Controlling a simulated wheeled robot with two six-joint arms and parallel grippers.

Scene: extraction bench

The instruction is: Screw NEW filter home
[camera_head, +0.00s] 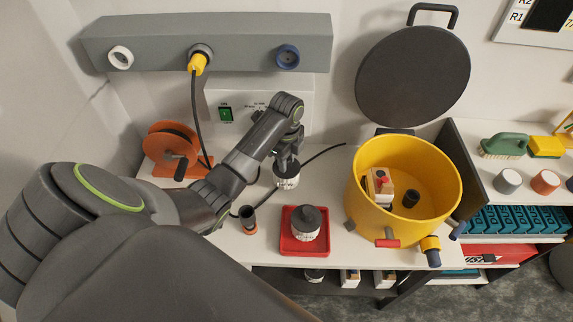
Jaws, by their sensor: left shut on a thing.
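My left gripper (287,158) points down in front of the pale control box and is shut on the top of a filter with a white body and dark upper part (287,182). The filter looks upright, low over or on the white bench; whether it sits on a mount below is unclear. A second filter, dark with a white label band (306,228), stands upright in a red tray (290,250) in front. Any marking of new or old is too small to read. My right gripper is out of view.
A yellow drum (357,200) with items inside stands right of the tray, its dark lid (413,75) behind it. An orange cable reel (160,150) is at the left. A black cable crosses the bench.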

